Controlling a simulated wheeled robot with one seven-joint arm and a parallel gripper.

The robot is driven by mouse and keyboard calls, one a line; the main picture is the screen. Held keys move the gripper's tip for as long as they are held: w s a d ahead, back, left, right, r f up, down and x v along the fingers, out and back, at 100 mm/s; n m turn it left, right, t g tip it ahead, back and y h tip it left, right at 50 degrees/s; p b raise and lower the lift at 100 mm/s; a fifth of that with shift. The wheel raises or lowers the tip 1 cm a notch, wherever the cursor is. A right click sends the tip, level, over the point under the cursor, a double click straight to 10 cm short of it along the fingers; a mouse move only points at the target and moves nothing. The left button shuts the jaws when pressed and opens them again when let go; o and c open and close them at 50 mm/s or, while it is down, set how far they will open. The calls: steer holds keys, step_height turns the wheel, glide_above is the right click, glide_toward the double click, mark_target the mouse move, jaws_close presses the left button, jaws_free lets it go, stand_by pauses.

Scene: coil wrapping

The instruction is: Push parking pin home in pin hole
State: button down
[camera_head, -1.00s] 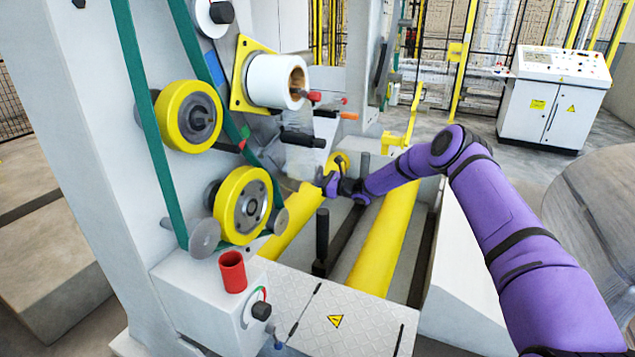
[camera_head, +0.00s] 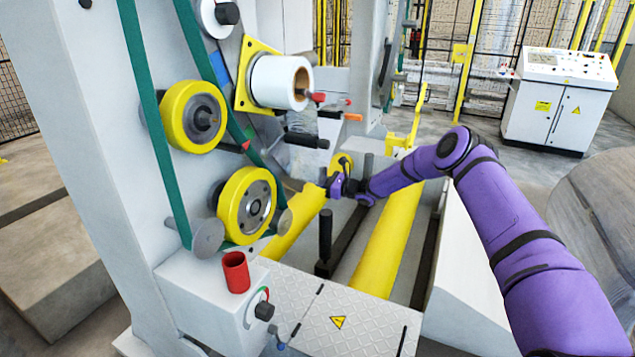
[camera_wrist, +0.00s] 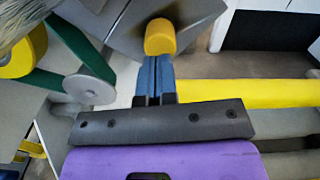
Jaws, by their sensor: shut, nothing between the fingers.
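My gripper (camera_head: 330,184) reaches in low beside the machine frame, under the film roll. In the wrist view its two blue-grey fingers (camera_wrist: 155,78) are together with nothing held between them. A short yellow cylinder (camera_wrist: 159,37) stands right at the fingertips in the wrist view, against a grey plate. It looks like the head of the parking pin. I cannot tell whether the fingers touch it. The pin hole is not visible; how deep the pin sits cannot be told. In the head view the pin is not clearly distinguishable.
The film roll (camera_head: 275,82) and a black handle (camera_head: 306,140) stick out above my gripper. Yellow wheels (camera_head: 246,205) with a green belt are to the left. A black post (camera_head: 325,238) and a yellow bar (camera_head: 385,240) are in front. A red cup (camera_head: 235,272) stands nearer.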

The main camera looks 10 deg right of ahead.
steer(key=v, duration=1.2)
steer(key=shift+d, duration=0.15)
steer(key=shift+s, duration=0.1)
steer(key=s+a+r+n+g+h, duration=0.4)
steer(key=s+r+n, duration=0.4)
steer(key=s+r, duration=0.45)
steer(key=s+a+r+n+g+h, duration=0.2)
steer(key=s+a+r+n+g, duration=0.4)
steer(key=s+r, duration=0.65)
steer(key=s+d+r+n+t+h, duration=0.1)
steer(key=s+d+r+n+h, duration=0.15)
steer(key=s+r, duration=0.45)
steer(key=s+d+r+n+t+h, duration=0.1)
steer(key=s+d+r+n+h, duration=0.2)
steer(key=s, duration=0.7)
steer(key=s+d+r+n+t+h, duration=0.1)
steer(key=s+d+n, duration=0.1)
steer(key=s, duration=0.6)
steer(key=s+d+n+t+h, duration=0.1)
steer(key=s+d+n+h, duration=0.1)
steer(key=s, duration=0.6)
steer(key=shift+d+r+t, duration=0.3)
steer(key=shift+d+r, duration=0.05)
steer(key=shift+d, duration=0.45)
